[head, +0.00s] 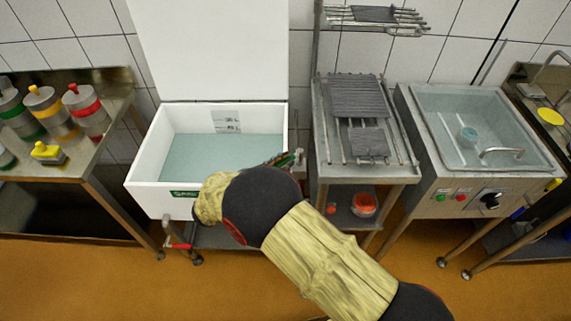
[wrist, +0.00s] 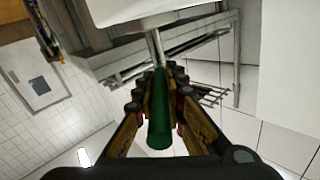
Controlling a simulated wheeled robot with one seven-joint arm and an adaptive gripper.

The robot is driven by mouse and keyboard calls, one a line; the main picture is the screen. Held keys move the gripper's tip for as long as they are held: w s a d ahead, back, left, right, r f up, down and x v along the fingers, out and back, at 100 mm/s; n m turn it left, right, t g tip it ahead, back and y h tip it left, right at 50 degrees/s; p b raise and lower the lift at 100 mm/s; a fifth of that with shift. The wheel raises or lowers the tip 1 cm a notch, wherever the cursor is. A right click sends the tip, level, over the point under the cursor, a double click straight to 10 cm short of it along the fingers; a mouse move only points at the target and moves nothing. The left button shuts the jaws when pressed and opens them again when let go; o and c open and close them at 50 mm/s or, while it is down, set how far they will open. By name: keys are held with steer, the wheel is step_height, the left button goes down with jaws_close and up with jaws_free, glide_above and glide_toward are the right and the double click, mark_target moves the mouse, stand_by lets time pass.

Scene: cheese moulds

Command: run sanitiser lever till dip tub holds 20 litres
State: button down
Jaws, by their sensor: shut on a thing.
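The white dip tub (head: 157,200) stands open at centre left in the head view, its lid raised behind it. Pale blue-green liquid (head: 190,156) lies inside. A marked scale (head: 226,121) is on its inner back wall, too small to read. My gripper (head: 290,160) is at the tub's right edge, partly hidden by my arm. In the wrist view, my gripper (wrist: 158,88) is shut on a green lever handle (wrist: 159,125), which lies between the fingers. A metal stem (wrist: 155,48) runs from the handle towards a pale housing.
A rack table (head: 322,168) stands right of the tub, then a sink unit (head: 437,203) with a control knob (head: 490,200). A left table (head: 88,164) holds several capped bottles. A red-handled valve (head: 178,246) sits below the tub.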

steer(key=shift+w+a+r, duration=0.1)
steer(key=shift+a, duration=0.05)
stand_by(0.3)
steer(key=c, duration=1.8)
jaws_free()
steer(key=v, duration=1.2)
steer(key=shift+w, duration=0.15)
steer(key=shift+a, duration=0.1)
